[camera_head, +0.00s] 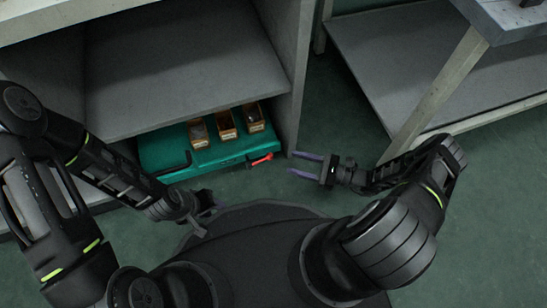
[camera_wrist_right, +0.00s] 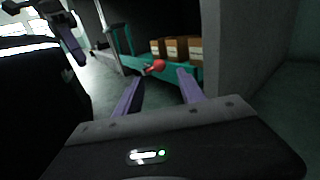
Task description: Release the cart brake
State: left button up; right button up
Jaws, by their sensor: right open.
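A green cart (camera_head: 215,151) stands low under the grey shelf, with a black handle bar on its front left. The red brake lever (camera_head: 261,159) sticks out at the cart's front right corner. In the right wrist view the red lever (camera_wrist_right: 155,67) shows beyond my fingertips, a little left of centre between them. My right gripper (camera_head: 290,163) is open and empty, its two purple fingers pointing left toward the lever, with a gap between. My left gripper (camera_head: 207,207) is in front of the cart's left part; its fingers are too dark to read.
Several small brown boxes (camera_head: 226,124) sit on the cart top. The grey shelf unit (camera_head: 180,60) overhangs the cart, and its right upright (camera_head: 293,80) stands close beside the lever. Another bench (camera_head: 430,60) is at the right. Green floor lies open between them.

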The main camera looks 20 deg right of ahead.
aim_at(261, 161)
jog(key=b+x, duration=0.1)
jog(key=x, duration=0.7)
jog(key=shift+s, duration=0.15)
grip_shut()
dwell(0.5)
jog(key=shift+d, duration=0.1)
dwell(0.8)
